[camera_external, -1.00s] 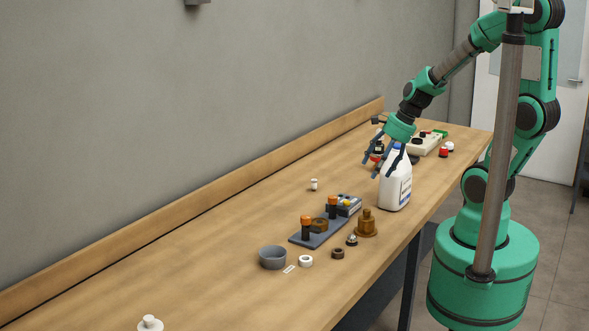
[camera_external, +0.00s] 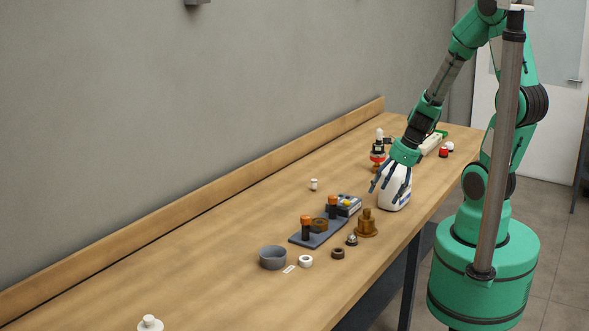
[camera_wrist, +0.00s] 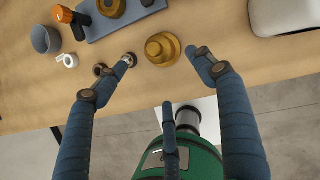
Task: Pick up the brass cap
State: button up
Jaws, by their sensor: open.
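The stepped, brass-coloured cap (camera_external: 367,226) stands upright on the table, right of the grey plate. In the wrist view the brass cap (camera_wrist: 163,47) shows from above, wide base with a narrower top, just beyond the space between the two side fingertips. My gripper (camera_external: 384,192) is open and empty. It is above the table, behind and to the right of the cap, apart from it in the external view. In the wrist view my gripper (camera_wrist: 161,58) has its fingers spread, with the third finger low in the middle.
A white bottle (camera_external: 395,197) is partly hidden by my fingers. The grey plate (camera_external: 325,232) holds two orange-topped posts and a brass ring. A small silver-topped part (camera_external: 351,240), dark ring (camera_external: 338,253), white ring (camera_external: 306,261) and grey cup (camera_external: 273,258) stand nearby. The front-left table is mostly clear.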

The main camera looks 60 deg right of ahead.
aim_at(368, 218)
jog(key=b+x, duration=0.3)
jog(key=x, duration=0.5)
jog(key=shift+f+b, duration=0.1)
jog(key=shift+b, duration=0.2)
jog(key=shift+b+x, duration=1.3)
jog(key=shift+x, duration=1.3)
jog(key=shift+w, duration=0.1)
jog(key=c, duration=1.4)
